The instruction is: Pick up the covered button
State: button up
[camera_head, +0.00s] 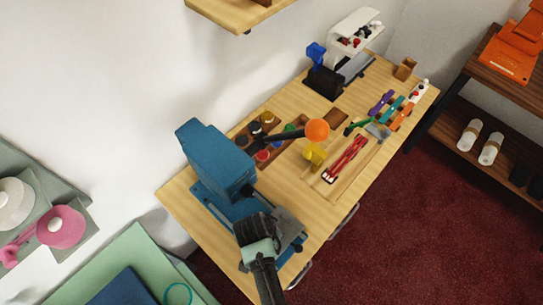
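I cannot make out a covered button for sure in the head view. Small round pieces (262,155) in several colours, perhaps buttons, lie in a wooden tray, partly hidden by a blue press. My dark arm comes up from the bottom edge. My gripper (258,228) is over the near end of the counter, at the foot of the blue press. Its fingers are not clear, so I cannot tell whether it is open or holds anything. It hides part of the press base and the grey plate (291,230) beside it.
The blue press (215,160) stands on the wooden counter (178,195), its lever ending in an orange ball (317,130). A yellow piece (314,154), red tool (345,159) and coloured clamps lie beyond. A white machine (350,35) stands farther back. Red carpet (375,235) is clear at right.

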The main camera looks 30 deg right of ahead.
jog(key=c, duration=0.7)
grip_shut()
jog(key=shift+s+f, duration=0.1)
dwell(0.4)
